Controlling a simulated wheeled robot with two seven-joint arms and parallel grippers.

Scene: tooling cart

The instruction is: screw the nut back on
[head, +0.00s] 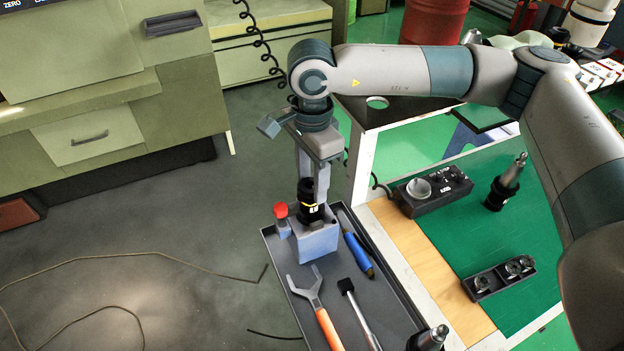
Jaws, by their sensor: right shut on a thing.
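My right gripper (313,184) points down, with its fingers shut around a dark nut (306,188). The nut is at the top of a black tool holder (311,213) with a yellow band. The holder stands upright in a grey-blue block (317,240) on the dark tool tray (373,292). The fingers partly hide the nut, and I cannot tell how far its thread is engaged. My left gripper is out of view.
The tray also holds a red-capped bottle (281,213), an orange-handled spanner (318,306), a blue tool (358,254) and a black-headed tool (358,309). On the green mat are a control box (410,200), a cone-tipped holder (504,186) and a black rack (500,279).

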